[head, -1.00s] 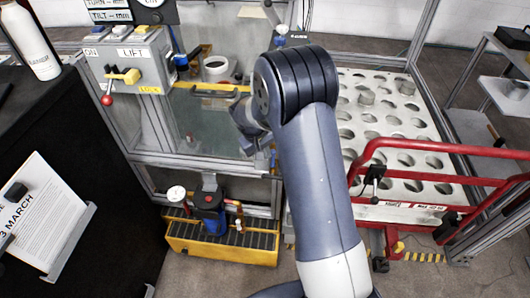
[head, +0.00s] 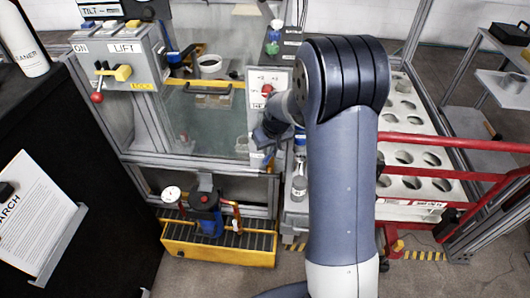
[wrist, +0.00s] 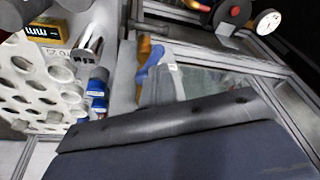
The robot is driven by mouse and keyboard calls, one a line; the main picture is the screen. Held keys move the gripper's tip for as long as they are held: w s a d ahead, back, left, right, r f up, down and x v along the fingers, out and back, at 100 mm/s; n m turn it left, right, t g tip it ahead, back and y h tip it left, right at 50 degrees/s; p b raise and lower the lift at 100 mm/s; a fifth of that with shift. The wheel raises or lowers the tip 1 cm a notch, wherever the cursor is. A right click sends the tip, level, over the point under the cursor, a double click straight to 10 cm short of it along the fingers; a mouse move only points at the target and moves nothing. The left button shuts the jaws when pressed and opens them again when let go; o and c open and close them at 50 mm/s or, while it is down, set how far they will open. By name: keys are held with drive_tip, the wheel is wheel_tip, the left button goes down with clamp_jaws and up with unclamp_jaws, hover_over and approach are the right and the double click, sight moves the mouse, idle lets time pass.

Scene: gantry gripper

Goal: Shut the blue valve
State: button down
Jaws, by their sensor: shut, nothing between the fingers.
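A blue lever-like part (wrist: 155,62) with a small white tag shows in the wrist view, beside an orange one; I cannot tell for sure that it is the blue valve, or how far it is turned. In the head view, a blue handle (head: 181,57) stands behind the lift box, and a blue body (head: 206,216) sits in the yellow tray. My gripper (head: 259,157) is shut and empty in front of the cabinet's right post, partly hidden by my arm. No contact with a blue part is visible.
A glass-fronted cabinet (head: 215,128) stands ahead, with a yellow handle bar (head: 208,88). The lift box (head: 122,58) has a red-knobbed lever. The yellow tray (head: 215,246) stands low in front. Red rails (head: 450,141) and a white perforated board (head: 420,120) lie right of my arm.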

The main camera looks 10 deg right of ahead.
sight(270, 157)
drive_tip(key=d+y+b, duration=0.1)
drive_tip(key=b, duration=0.3)
drive_tip(key=f+t+y+b, duration=0.1)
drive_tip(key=y+b, duration=0.1)
drive_tip(key=b, duration=0.2)
drive_tip(key=d+y+b, duration=0.1)
drive_tip(key=y+b, duration=0.1)
drive_tip(key=b, duration=0.1)
drive_tip(key=shift+s+d+f+m+t+b, duration=0.3)
drive_tip(key=shift+s+f+t+b, duration=0.05)
drive_tip(key=shift+s+t+b, duration=0.05)
drive_tip(key=y+b, duration=0.1)
drive_tip(key=b, duration=0.2)
drive_tip(key=d+t+y+b, duration=0.1)
drive_tip(key=y+b, duration=0.1)
drive_tip(key=b, duration=0.2)
drive_tip(key=shift+s+d+f, duration=0.1)
drive_tip(key=shift+s+f, duration=0.1)
drive_tip(key=shift+f, duration=0.15)
drive_tip(key=y+b, duration=0.1)
drive_tip(key=b, duration=0.1)
drive_tip(key=t+y+b, duration=0.1)
drive_tip(key=b, duration=0.1)
drive_tip(key=shift+s+d+f+m+b, duration=0.1)
drive_tip(key=shift+d+f+m+b, duration=0.2)
drive_tip(key=shift+d+m, duration=0.1)
drive_tip(key=shift+b, duration=0.6)
drive_tip(key=shift+f, duration=0.15)
